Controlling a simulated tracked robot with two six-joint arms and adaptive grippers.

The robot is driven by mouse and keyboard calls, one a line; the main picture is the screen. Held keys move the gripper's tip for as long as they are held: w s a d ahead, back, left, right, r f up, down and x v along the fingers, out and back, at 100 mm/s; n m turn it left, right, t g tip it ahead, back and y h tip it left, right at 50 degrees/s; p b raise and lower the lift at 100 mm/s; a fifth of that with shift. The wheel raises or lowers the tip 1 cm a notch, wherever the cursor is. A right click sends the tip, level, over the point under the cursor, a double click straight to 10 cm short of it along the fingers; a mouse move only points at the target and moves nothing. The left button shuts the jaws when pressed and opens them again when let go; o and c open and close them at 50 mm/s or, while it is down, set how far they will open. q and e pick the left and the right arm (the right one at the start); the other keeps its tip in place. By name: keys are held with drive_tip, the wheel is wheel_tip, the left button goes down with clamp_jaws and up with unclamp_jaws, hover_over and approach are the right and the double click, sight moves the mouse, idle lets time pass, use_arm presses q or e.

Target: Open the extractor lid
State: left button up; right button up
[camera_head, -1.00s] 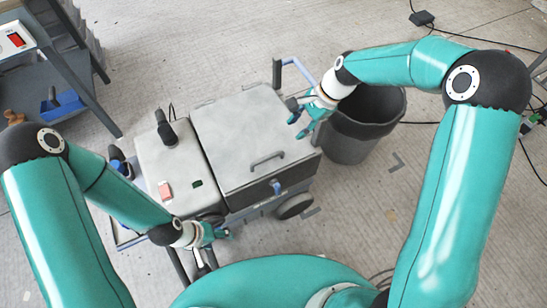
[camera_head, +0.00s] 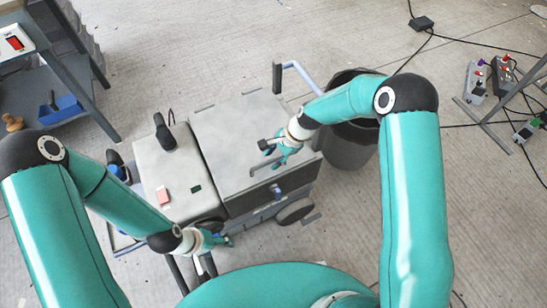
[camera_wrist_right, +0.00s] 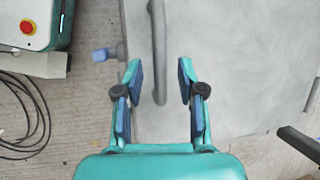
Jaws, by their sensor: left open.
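The extractor's grey lid (camera_head: 230,125) is flat and closed on the box. Its bar handle (camera_head: 257,169) lies near the front edge, partly hidden by my right gripper (camera_head: 284,156). In the right wrist view the handle (camera_wrist_right: 157,50) runs up between the two open fingers of the right gripper (camera_wrist_right: 160,68), with space on both sides. I cannot tell whether the fingers are at handle height. A blue latch (camera_wrist_right: 104,54) sticks out at the lid's edge. My left gripper (camera_head: 222,240) is open and empty low by the extractor's front left.
A dark bin (camera_head: 345,150) stands right of the extractor, partly behind my right arm. A blue push handle (camera_head: 300,72) rises at the extractor's back. A black hose fitting (camera_head: 163,130) stands on the left housing. Cables and control boxes (camera_head: 476,80) lie at the right.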

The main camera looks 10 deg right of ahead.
drive_tip(key=shift+a+f, duration=0.1)
drive_tip(key=shift+f, duration=0.1)
clamp_jaws()
drive_tip(key=shift+r, duration=0.2)
drive_tip(key=w+a+r+p, duration=0.1)
drive_tip(key=w+r+p, duration=0.3)
drive_tip(key=r, duration=0.5)
drive_tip(key=w+a+r+p, duration=0.2)
drive_tip(key=w+r+p, duration=0.3)
drive_tip(key=r, duration=0.4)
drive_tip(key=shift+r+p, duration=0.15)
drive_tip(key=shift+p, duration=0.4)
